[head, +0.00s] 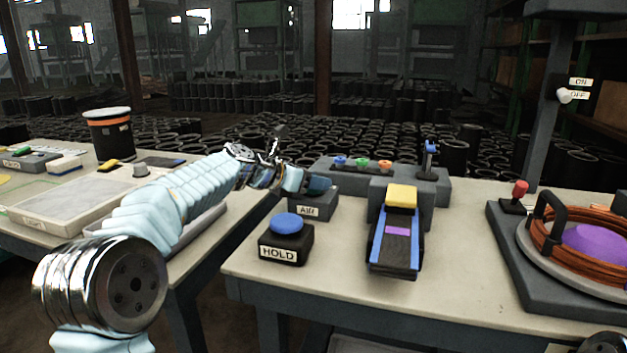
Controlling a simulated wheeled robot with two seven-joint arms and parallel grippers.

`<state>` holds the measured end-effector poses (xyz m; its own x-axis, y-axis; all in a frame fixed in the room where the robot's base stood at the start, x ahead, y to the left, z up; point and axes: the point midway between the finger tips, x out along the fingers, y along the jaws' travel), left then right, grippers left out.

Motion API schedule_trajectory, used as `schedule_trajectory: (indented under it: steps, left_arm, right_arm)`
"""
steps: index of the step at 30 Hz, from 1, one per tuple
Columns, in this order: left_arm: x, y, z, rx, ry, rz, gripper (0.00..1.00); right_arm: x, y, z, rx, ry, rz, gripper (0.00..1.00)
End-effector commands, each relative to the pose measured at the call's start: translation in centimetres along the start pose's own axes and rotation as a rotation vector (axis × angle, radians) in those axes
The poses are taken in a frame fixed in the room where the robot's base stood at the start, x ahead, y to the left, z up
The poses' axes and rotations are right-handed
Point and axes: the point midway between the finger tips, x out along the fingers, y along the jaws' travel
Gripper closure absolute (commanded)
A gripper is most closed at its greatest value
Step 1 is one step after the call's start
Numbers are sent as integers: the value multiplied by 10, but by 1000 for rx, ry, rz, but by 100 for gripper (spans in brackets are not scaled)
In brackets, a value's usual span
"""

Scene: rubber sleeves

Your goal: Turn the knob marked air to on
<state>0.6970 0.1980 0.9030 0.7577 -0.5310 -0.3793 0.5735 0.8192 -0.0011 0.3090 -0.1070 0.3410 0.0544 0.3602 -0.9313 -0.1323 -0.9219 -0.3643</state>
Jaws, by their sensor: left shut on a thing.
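The box marked AIR (313,207) stands on the right-hand table, with a dark blue knob (319,186) on top. My left arm reaches in from the left, and my left gripper (303,183) is shut on the knob from its left side. The fingers hide part of the knob, and I cannot read which way it points.
A HOLD box (278,254) with a blue button (287,223) sits in front of the AIR box. To the right are a unit with a yellow block (401,196) and a coil of orange hose (566,228). An ON/OFF switch (565,96) is on the post.

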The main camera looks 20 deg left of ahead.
Motion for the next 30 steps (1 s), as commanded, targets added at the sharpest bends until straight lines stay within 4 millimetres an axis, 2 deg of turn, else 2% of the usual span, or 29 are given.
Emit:
schedule_trajectory:
  steps: [1, 5, 15, 30]
  left_arm:
    - [-1, 3, 2, 13, 3, -36, 85]
    - [0, 2, 1, 59, 3, -144, 85]
    - [1, 2, -1, 147, 2, -353, 85]
    - [1, 0, -1, 186, 5, -448, 85]
  right_arm:
    - [-7, -3, 0, -1, 0, -1, 57]
    - [-13, -6, 0, -2, -1, -1, 57]
    - [-16, -7, 0, -3, -2, -2, 57]
    - [-17, -7, 0, -3, -2, -2, 57]
